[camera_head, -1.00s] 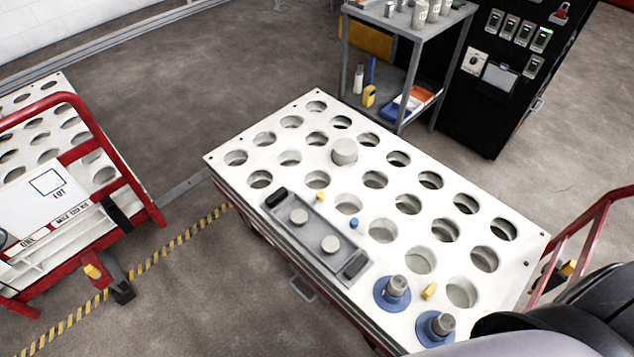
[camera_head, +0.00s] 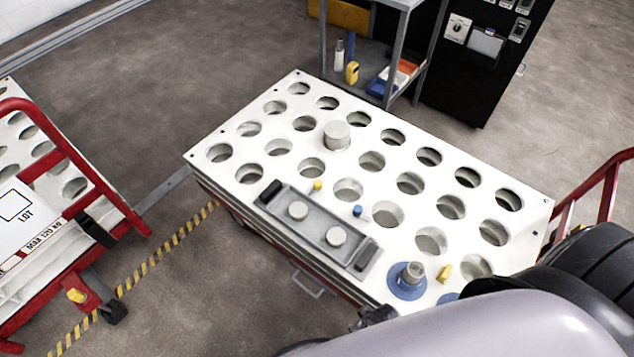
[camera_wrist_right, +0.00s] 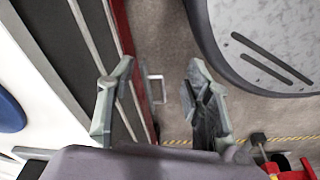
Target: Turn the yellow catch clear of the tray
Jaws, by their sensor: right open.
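The grey tray (camera_head: 278,206) lies on the white perforated cart top, with a black handle at each end and two round grey pieces in it. A small yellow catch (camera_head: 317,185) sits at its far long edge; whether it overlaps the rim is too small to tell. A small blue knob (camera_head: 357,210) is farther right along that edge. My right gripper (camera_wrist_right: 158,97) is open and empty in the right wrist view, beside the cart's side and above the floor. In the head view my right arm covers the lower right, and its fingers are not clearly seen. My left gripper is not in view.
The cart top (camera_head: 225,179) has many round holes and a standing grey cylinder (camera_head: 337,135). A blue-flanged post (camera_head: 408,283) and a yellow block (camera_head: 444,272) stand near my right arm. A red-railed cart (camera_head: 75,150) is at left, with a grey shelf (camera_head: 396,60) behind.

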